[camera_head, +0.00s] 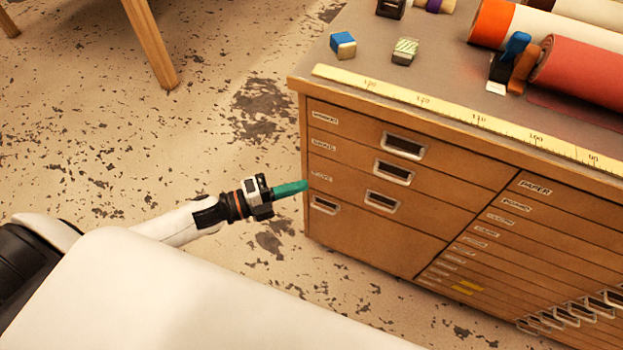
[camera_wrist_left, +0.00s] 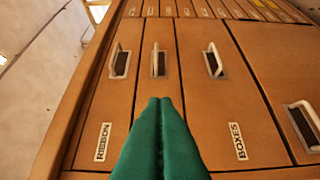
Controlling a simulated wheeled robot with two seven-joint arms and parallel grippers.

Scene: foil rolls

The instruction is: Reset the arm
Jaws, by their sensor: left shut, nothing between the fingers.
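My left gripper (camera_head: 290,188) comes in from the left in the head view, with green fingers beside the left edge of the wooden cabinet's front. In the left wrist view the green fingers (camera_wrist_left: 160,104) are pressed together with nothing between them, in front of the drawer fronts. I cannot tell whether they touch the cabinet. The wooden drawer cabinet (camera_head: 375,235) has closed, labelled drawers with metal handles; "RIBBON" and "BOXES" labels show in the left wrist view. My right gripper is in neither view.
On the cabinet top lie a yellow ruler (camera_head: 450,112) along the front edge, a blue-topped block (camera_head: 343,45), a pale green striped block (camera_head: 405,51), a red roll (camera_head: 580,72) and an orange-ended roll (camera_head: 492,22). Stained bare floor (camera_head: 90,120) is open left of the cabinet. A wooden leg (camera_head: 150,42) stands behind.

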